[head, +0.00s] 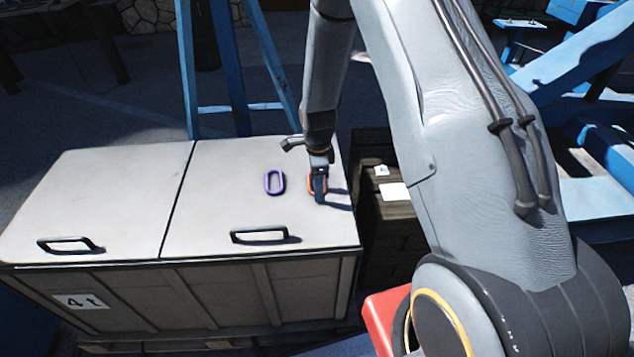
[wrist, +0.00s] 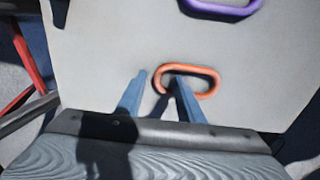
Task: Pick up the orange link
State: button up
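The orange link (head: 311,187) is a rounded oblong ring on the pale lid of the large chest (head: 110,195), near its right side. In the wrist view the orange link (wrist: 217,77) lies with its left end between my two fingertips. My gripper (wrist: 158,77) is open, with a gap between the fingers. The right fingertip appears over or inside the ring's opening, and the left fingertip is outside it. I cannot tell whether they touch it. In the head view my gripper (head: 319,198) points down and hides part of the link.
A purple link (head: 275,182) lies on the lid just left of the orange one; it also shows in the wrist view (wrist: 222,9). Black handles (head: 260,236) stand up along the lid's front edge. Dark crates (head: 390,225) stand right of the chest. The lid's left part is clear.

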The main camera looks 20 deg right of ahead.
grip_shut()
jog(key=shift+r, duration=0.1)
